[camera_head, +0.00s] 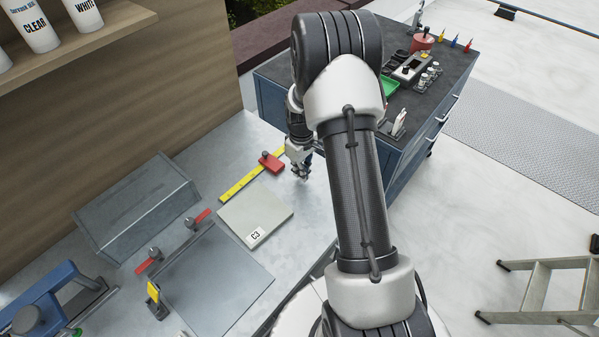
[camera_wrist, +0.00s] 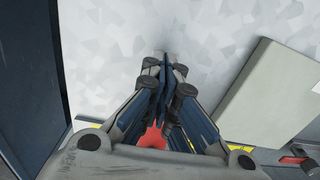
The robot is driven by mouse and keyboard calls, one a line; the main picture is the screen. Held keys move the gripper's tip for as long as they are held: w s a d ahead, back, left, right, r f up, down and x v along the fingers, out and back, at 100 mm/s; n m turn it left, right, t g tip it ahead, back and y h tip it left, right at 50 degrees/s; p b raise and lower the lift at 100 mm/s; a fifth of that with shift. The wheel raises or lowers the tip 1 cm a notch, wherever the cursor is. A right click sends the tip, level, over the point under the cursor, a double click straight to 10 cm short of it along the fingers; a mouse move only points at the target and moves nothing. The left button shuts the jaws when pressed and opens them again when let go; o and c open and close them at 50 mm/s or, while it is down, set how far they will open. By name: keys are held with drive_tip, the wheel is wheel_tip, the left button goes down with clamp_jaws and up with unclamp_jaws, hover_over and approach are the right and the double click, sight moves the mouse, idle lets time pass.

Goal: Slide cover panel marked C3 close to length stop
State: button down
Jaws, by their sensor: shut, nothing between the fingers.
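The pale cover panel marked C3 (camera_head: 250,207) lies flat on the metal bench, its label at the near corner in the head view. It also shows at the right of the wrist view (camera_wrist: 262,95). The red length stop with a dark knob (camera_head: 271,162) sits at the yellow scale (camera_head: 240,182), beyond the panel's far edge, with a small gap between them. In the wrist view the red stop (camera_wrist: 153,138) is mostly hidden behind the fingers. My gripper (camera_head: 302,174) is shut and empty, beside the stop and off the panel's far right corner. Its fingertips (camera_wrist: 166,62) point over bare bench.
A grey sheet (camera_head: 215,280) with red-handled clamps (camera_head: 150,262) lies nearer. A grey box (camera_head: 135,205) stands at left. A blue tool cabinet (camera_head: 278,100) is close behind my gripper; its dark blue side (camera_wrist: 30,85) fills the wrist view's left. A ladder (camera_head: 540,285) stands right.

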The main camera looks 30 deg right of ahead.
drive_tip(key=shift+w+d, duration=0.25)
drive_tip(key=shift+d, duration=1)
drive_tip(key=shift+w+d, duration=0.25)
drive_tip(key=shift+d, duration=1)
drive_tip(key=shift+d, duration=0.15)
drive_tip(key=shift+w+d+b, duration=0.15)
drive_tip(key=shift+w+d, duration=0.05)
drive_tip(key=shift+d, duration=0.7)
drive_tip(key=shift+w+d+b, duration=0.1)
drive_tip(key=shift+w+d, duration=0.05)
drive_tip(key=shift+d, duration=0.8)
drive_tip(key=shift+w+d+b, duration=0.15)
drive_tip(key=shift+w+d, duration=0.05)
drive_tip(key=shift+d, duration=0.7)
drive_tip(key=shift+r, duration=0.1)
wheel_tip(320, 180, up, 7)
drive_tip(key=p, duration=0.4)
drive_tip(key=shift+a, duration=0.1)
